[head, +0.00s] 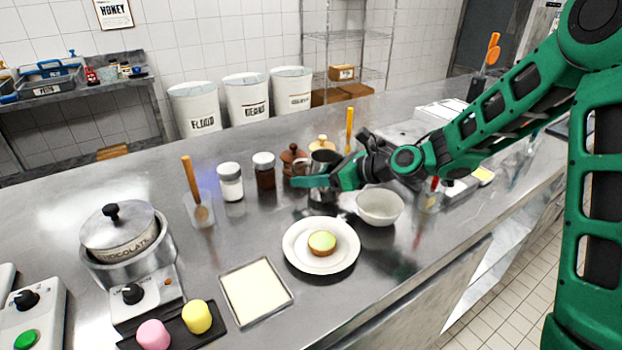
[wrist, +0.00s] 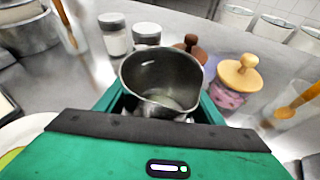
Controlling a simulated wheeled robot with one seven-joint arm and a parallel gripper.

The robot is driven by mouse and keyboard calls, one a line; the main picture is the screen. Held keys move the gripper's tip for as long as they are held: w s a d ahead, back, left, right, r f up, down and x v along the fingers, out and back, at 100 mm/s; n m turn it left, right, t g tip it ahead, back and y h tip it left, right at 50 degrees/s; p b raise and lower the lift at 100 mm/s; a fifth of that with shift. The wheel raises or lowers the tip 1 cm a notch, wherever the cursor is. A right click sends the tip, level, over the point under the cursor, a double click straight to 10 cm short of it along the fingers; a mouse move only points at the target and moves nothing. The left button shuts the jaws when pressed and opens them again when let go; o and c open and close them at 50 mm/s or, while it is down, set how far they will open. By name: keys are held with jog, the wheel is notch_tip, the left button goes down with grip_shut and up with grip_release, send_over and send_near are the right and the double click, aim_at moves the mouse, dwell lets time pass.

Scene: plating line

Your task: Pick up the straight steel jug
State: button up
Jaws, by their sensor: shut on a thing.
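The straight steel jug (head: 324,165) stands upright among the jars at the middle of the counter. In the wrist view the jug (wrist: 162,80) shows its open round mouth and looks empty. My gripper (head: 328,181) reaches it from the right, with a green finger across the jug's front. In the wrist view the green jaws lie on both sides of the jug and are shut on it.
A white bowl (head: 379,206) stands close to the right, and a white plate (head: 293,259) with a small green-topped cake is in front. A white-filled jar (head: 231,182), a dark jar (head: 264,171) and a brown lidded pot (head: 293,160) stand to the left.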

jog(key=shift+r, duration=0.85)
jog(key=s+a+r, duration=0.3)
jog(key=s+r, duration=0.5)
jog(key=s, duration=0.3)
jog(key=shift+s, duration=0.15)
